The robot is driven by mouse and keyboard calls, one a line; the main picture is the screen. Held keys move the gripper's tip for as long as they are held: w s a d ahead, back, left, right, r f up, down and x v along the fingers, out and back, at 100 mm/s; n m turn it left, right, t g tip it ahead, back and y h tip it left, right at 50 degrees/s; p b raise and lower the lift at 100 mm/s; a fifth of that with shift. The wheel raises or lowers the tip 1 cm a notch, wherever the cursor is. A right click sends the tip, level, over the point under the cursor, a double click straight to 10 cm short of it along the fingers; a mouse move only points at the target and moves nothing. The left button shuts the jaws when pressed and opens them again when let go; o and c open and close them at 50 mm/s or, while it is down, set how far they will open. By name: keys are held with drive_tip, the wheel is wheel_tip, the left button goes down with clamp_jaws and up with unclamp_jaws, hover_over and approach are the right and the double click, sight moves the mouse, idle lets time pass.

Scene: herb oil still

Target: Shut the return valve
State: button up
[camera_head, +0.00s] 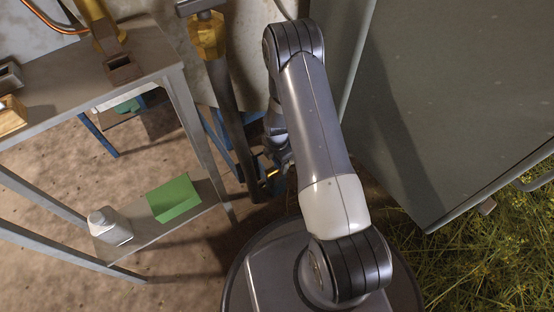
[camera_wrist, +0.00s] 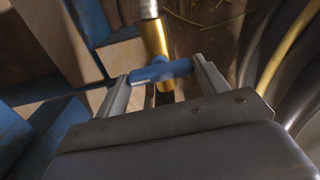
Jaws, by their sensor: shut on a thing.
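In the wrist view, my gripper (camera_wrist: 163,80) is shut on a short blue handle (camera_wrist: 160,71), with one finger at each end of it. The handle lies across a brass valve body (camera_wrist: 154,38) on a grey pipe (camera_wrist: 148,8). Handle and pipe look roughly crosswise. In the head view, a bit of brass (camera_head: 273,171) shows low by the wall beside my wrist. My arm hides most of the gripper there, and the handle cannot be made out.
A metal table (camera_head: 150,55) stands left, with a lower shelf (camera_head: 150,238) holding a green block (camera_head: 174,198) and a white bottle (camera_head: 109,226). A dark pipe (camera_head: 228,105) with an upper brass fitting (camera_head: 207,37) runs close left. A big grey cabinet (camera_head: 440,110) bounds the right.

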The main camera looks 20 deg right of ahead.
drive_tip(key=o, duration=1)
drive_tip(key=shift+c, duration=0.2)
drive_tip(key=shift+r, duration=0.1)
wheel_tip(320, 180, up, 11)
drive_tip(key=p, duration=0.4)
drive_tip(key=shift+f, duration=0.2)
